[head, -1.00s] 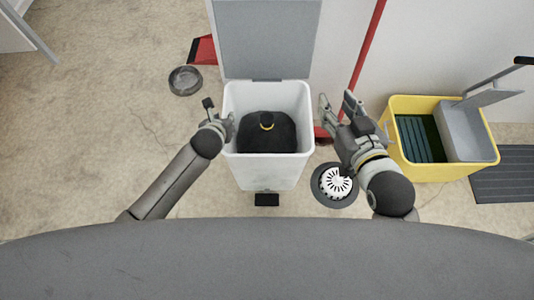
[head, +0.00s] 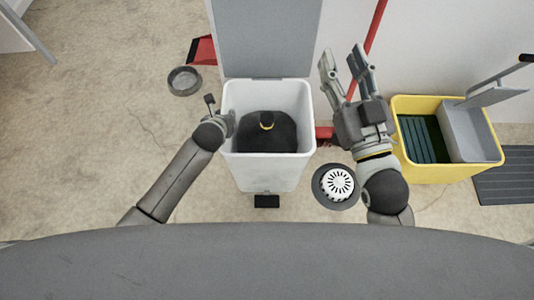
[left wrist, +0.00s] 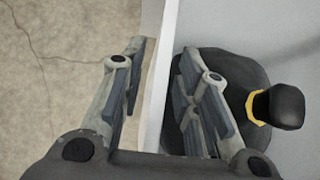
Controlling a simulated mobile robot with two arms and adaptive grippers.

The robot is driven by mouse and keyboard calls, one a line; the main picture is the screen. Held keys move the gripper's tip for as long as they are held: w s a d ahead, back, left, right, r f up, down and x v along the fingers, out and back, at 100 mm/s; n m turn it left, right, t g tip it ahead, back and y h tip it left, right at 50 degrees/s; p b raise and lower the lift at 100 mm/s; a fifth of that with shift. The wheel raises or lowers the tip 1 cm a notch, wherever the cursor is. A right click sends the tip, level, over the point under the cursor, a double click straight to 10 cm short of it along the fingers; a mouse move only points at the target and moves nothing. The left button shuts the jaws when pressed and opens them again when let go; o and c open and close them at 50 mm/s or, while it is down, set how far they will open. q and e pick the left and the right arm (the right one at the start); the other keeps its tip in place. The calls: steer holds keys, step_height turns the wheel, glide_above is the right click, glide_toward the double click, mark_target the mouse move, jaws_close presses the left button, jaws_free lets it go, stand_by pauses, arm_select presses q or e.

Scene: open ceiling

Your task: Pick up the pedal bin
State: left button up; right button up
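The pedal bin (head: 268,173) is a white open-topped box with its grey lid (head: 267,40) raised and a black pedal (head: 267,201) at the front. A black bag (head: 266,136) with a yellow tie sits inside. My left gripper (head: 220,110) is open at the bin's left wall. In the left wrist view, its fingers (left wrist: 155,85) straddle the bin's wall (left wrist: 156,92), one outside over the floor and one inside; contact is unclear. My right gripper (head: 343,67) is open and empty, right of the bin and lid, its fingers pointing toward the back wall.
A yellow mop bucket (head: 451,172) stands at the right, beside a dark mat (head: 505,176). A round device with a white vented top (head: 338,183) is close to the bin's right side. A red pole (head: 375,25), red dustpan (head: 203,50) and grey bowl (head: 185,81) are nearby.

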arm_select(q)
jaws_close()
stand_by(0.3)
